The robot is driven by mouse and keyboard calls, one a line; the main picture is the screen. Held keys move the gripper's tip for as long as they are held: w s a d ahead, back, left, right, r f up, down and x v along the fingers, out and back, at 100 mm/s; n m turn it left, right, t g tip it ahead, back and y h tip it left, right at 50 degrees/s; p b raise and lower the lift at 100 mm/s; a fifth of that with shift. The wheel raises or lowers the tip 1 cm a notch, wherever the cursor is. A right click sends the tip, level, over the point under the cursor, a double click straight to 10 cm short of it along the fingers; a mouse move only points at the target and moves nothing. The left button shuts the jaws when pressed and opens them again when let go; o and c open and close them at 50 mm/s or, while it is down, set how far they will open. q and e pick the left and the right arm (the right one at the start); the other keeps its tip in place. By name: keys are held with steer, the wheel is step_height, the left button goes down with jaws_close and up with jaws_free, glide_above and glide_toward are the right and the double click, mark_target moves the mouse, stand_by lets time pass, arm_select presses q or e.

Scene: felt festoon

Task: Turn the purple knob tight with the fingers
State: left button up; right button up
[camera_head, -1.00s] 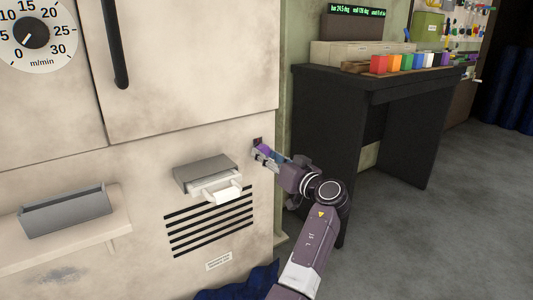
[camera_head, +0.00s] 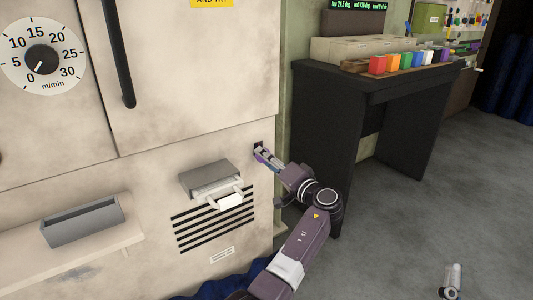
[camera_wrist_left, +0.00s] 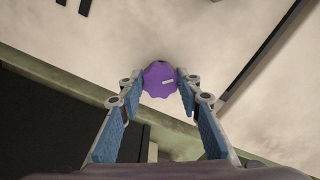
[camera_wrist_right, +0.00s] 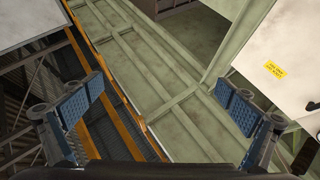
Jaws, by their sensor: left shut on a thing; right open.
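The purple knob (camera_wrist_left: 159,76) is scalloped, with a short pale mark on its face. It sits on the cream machine panel (camera_head: 235,150) near the panel's right edge. My left gripper (camera_wrist_left: 160,85) has a fingertip on either side of the knob and is shut on it. In the head view the left gripper (camera_head: 262,153) reaches the panel and hides most of the knob, leaving only a bit of purple. My right gripper (camera_wrist_right: 158,108) is open and empty in the right wrist view, with green framework behind it.
A grey box-like unit with a white roll (camera_head: 230,202) juts from the panel left of my left gripper, above black vent slots (camera_head: 213,222). A black table (camera_head: 325,130) with coloured blocks stands to the right. Grey floor (camera_head: 420,220) there is mostly open.

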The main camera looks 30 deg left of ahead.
step_height(320, 180, down, 18)
steer(key=w+d+g+h+p, duration=0.2)
steer(key=g+h+p, duration=0.15)
steer(key=g, duration=0.65)
arm_select(q)
steer(key=m+p, duration=0.1)
steer(key=m, duration=0.2)
steer(key=m+p, duration=0.1)
steer(key=m, duration=0.2)
steer(key=m+p, duration=0.2)
steer(key=m, duration=0.1)
steer(key=shift+r, duration=0.25)
arm_select(e)
steer(key=s+d+f+g+h, duration=0.1)
steer(key=s+d+f+g, duration=0.2)
steer(key=s, duration=0.6)
steer(key=s+d+f+m+g+h, duration=0.1)
steer(key=s+d+f+g, duration=0.2)
steer(key=s+f+g, duration=0.4)
step_height(320, 180, down, 3)
steer(key=shift+s+f+h, duration=0.1)
steer(key=shift+s+h, duration=0.25)
steer(key=shift+s, duration=0.7)
arm_select(q)
steer(key=shift+m, duration=0.3)
arm_select(e)
steer(key=shift+d, duration=0.1)
